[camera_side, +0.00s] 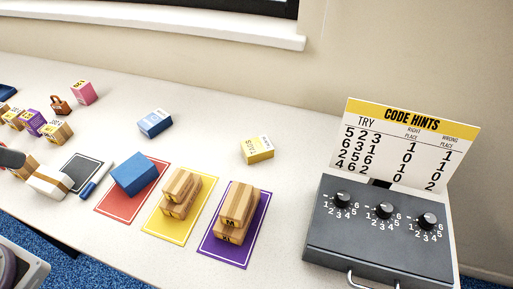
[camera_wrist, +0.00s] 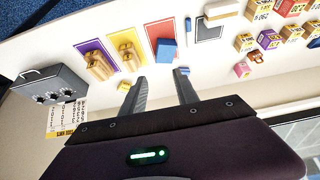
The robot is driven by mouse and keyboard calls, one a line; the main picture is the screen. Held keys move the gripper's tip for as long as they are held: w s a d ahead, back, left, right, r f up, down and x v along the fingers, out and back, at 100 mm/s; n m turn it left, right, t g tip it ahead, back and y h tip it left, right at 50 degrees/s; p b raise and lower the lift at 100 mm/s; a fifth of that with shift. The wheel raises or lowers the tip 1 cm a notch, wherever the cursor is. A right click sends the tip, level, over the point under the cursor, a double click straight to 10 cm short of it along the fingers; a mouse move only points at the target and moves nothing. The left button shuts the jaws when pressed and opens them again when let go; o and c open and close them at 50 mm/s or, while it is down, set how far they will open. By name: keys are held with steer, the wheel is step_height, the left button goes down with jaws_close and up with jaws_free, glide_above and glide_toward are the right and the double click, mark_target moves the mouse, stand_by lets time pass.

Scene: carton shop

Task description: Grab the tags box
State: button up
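The tags box is a small yellow and white box (camera_side: 257,149) lettered TAGS, lying on the white table behind the purple card in the side view. In the wrist view, a small yellow patch (camera_wrist: 124,87) beside my left-hand finger appears to be this box, mostly hidden by that finger. My gripper (camera_wrist: 160,77) has its two fingers spread wide with nothing held between them. It is apart from the box, above the table. I cannot make out my gripper in the side view.
A small blue box (camera_side: 154,123) lies left of the tags box. Red (camera_side: 118,212), yellow (camera_side: 158,228) and purple (camera_side: 216,249) cards bear blocks in front. A grey dial case (camera_side: 322,249) with a hint board (camera_side: 405,143) stands right. Several small boxes crowd the left.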

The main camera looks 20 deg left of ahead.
steer(key=o, duration=0.9)
